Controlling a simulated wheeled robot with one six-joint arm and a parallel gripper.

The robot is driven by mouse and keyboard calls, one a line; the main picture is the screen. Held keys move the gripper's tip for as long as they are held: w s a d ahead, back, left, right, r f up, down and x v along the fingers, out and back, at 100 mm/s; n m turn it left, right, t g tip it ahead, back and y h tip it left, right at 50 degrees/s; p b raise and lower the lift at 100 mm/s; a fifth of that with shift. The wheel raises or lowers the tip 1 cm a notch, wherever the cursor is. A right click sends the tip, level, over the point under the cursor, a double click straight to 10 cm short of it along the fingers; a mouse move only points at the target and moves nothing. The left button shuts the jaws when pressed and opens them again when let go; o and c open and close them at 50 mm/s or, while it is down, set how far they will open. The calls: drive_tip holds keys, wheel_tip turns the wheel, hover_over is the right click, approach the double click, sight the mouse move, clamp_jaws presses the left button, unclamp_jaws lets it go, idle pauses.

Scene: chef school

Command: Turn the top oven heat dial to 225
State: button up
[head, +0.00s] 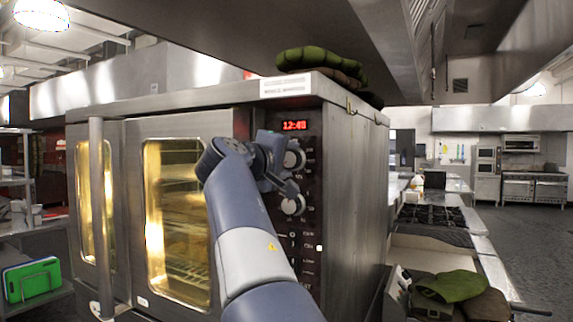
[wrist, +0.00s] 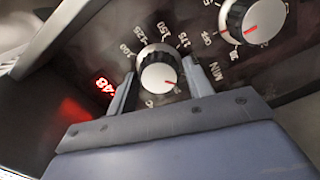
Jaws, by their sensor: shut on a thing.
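The oven (head: 180,110) is a steel cabinet with a dark control panel. The top heat dial (head: 295,159) is round, black and silver, below the red clock. My gripper (head: 280,165) is at this dial. In the wrist view, the top dial (wrist: 158,68) sits between the two fingers of my gripper (wrist: 160,82), which is shut on it.
A second dial (head: 293,205) is just below; it also shows in the wrist view (wrist: 245,20), marked OFF and MIN. The red clock (head: 294,125) is above. Glass oven doors (head: 178,225) with a vertical handle (head: 98,200) are left. A stove (head: 432,215) stands right.

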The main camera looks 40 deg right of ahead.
drive_tip(key=shift+f+m, duration=0.1)
drive_tip(key=shift+m, duration=0.4)
drive_tip(key=o, duration=0.7)
drive_tip(key=shift+o, duration=0.2)
drive_tip(key=shift+a, duration=0.1)
drive_tip(key=b+v, duration=0.2)
drive_tip(key=v, duration=0.8)
drive_tip(key=shift+s+a+b, duration=0.2)
drive_tip(key=shift+a+b, duration=0.05)
drive_tip(key=shift+b, duration=0.15)
drive_tip(key=p+x, duration=0.2)
drive_tip(key=x, duration=0.9)
drive_tip(key=shift+p, duration=0.35)
drive_tip(key=shift+a, duration=0.1)
